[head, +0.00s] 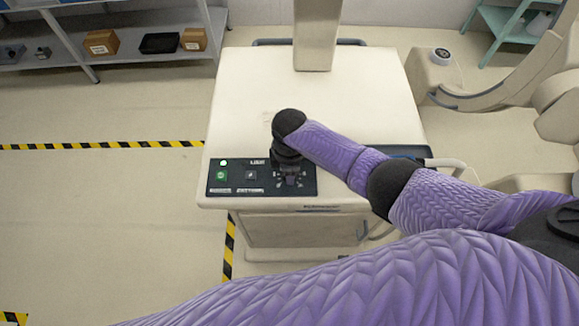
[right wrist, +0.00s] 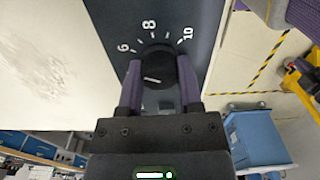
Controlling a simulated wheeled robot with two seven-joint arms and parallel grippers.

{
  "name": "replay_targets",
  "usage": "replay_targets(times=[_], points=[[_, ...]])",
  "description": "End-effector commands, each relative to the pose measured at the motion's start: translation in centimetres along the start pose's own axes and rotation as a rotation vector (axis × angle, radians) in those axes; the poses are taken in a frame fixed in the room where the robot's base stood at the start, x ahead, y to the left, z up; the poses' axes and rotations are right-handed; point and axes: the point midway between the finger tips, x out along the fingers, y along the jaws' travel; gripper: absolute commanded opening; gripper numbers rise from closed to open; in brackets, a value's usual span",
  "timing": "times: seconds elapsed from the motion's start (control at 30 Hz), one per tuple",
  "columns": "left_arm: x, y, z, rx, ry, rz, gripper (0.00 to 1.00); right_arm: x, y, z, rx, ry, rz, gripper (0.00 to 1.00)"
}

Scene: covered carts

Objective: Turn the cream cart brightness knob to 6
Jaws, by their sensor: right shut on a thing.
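The cream cart (head: 340,105) stands in the middle of the head view, with a dark control panel (head: 225,188) along its front edge. My right gripper (head: 290,176) points down over the right part of this panel and hides the brightness knob there. In the right wrist view the black round knob (right wrist: 162,68) sits between the two fingers of the right gripper (right wrist: 159,78), which are shut on it. The dial numbers 6, 8 and 10 show around its far side. A white line on the knob lies roughly crosswise; its exact reading is unclear. My left gripper is out of view.
The panel has a lit green lamp (head: 223,162) and a green button (head: 221,176). A cream column (head: 317,35) rises from the cart's back. A shelf (head: 130,60) with boxes stands at the back left. The floor at left is clear apart from striped tape (head: 100,145).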

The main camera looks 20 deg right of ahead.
Motion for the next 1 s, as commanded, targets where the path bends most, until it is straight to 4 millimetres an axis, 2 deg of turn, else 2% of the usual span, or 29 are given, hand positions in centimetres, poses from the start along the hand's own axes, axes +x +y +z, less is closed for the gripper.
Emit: replay_targets(times=[0.3,0.33,0.47,0.77,0.87,1.0], points=[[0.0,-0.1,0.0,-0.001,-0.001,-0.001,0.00,-0.1,0.1,0.0,0.000,0.001,0.003,0.00],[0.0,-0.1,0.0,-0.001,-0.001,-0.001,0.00,-0.1,0.1,0.0,0.000,0.001,0.003,0.52],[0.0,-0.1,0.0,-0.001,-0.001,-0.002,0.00,-0.1,0.1,0.0,0.000,0.001,0.002,0.79],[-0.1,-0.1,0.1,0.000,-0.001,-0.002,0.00,-0.2,0.0,0.0,-0.001,0.001,0.001,0.81],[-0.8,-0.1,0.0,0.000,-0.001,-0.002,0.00,-1.4,0.1,0.0,-0.002,0.002,0.003,0.81],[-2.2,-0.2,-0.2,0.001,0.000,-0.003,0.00,-4.7,0.1,0.0,-0.002,0.003,0.004,0.81]])
